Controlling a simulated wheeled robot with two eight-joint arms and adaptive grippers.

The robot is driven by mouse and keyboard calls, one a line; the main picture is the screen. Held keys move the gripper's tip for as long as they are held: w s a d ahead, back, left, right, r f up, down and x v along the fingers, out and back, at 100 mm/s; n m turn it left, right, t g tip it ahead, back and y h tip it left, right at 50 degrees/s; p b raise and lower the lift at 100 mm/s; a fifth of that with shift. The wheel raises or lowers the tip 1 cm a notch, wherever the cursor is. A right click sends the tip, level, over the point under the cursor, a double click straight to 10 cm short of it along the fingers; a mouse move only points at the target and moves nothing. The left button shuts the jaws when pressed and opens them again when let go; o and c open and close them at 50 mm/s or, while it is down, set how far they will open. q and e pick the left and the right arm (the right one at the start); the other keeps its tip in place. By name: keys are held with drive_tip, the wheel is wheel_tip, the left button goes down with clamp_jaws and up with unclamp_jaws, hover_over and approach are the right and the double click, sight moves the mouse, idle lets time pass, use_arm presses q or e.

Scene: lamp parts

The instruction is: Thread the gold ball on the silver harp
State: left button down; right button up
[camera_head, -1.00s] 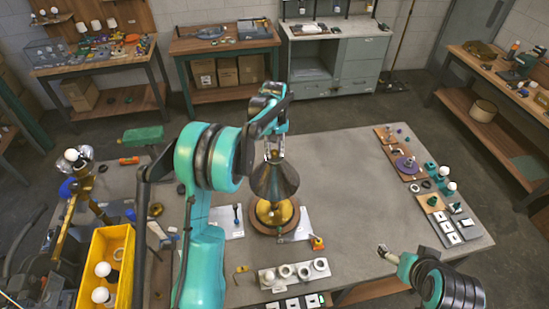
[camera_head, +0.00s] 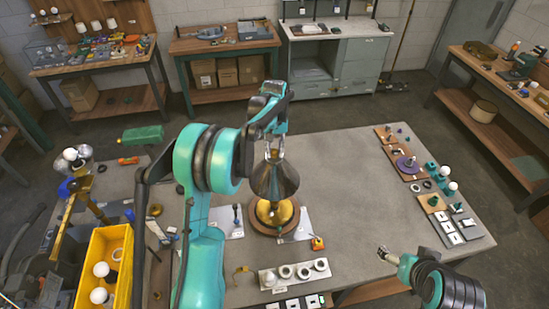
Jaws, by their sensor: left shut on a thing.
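The lamp stands on the grey table with a dark, cone-shaped shade (camera_head: 275,181). Below it are a gold body (camera_head: 276,212) and a round wooden base (camera_head: 257,221). The silver harp cannot be made out apart from the shade's top and my fingers. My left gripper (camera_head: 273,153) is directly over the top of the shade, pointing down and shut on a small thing. I take it for the gold ball, but the fingers hide it. Whether it touches the harp's tip is too small to tell. My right gripper (camera_head: 383,253) hangs empty near the table's front right, its fingers too small to judge.
A white block with rings (camera_head: 294,273) stands near the front edge. A yellow bin (camera_head: 106,262) with white bulbs is at the left. Boards with parts (camera_head: 404,163) line the right side. The table between lamp and boards is clear.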

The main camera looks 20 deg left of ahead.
use_arm(q)
drive_tip(key=m, duration=0.3)
drive_tip(key=shift+f+b, duration=0.25)
drive_tip(key=shift+b, duration=0.15)
drive_tip(key=shift+r+m, duration=0.1)
drive_tip(key=shift+m, duration=1)
drive_tip(key=m+b, duration=0.1)
drive_tip(key=m, duration=0.5)
drive_tip(key=shift+m+b, duration=0.4)
drive_tip(key=m+b, duration=0.1)
drive_tip(key=m, duration=0.4)
drive_tip(key=shift+a, duration=0.1)
drive_tip(key=shift+m, duration=1)
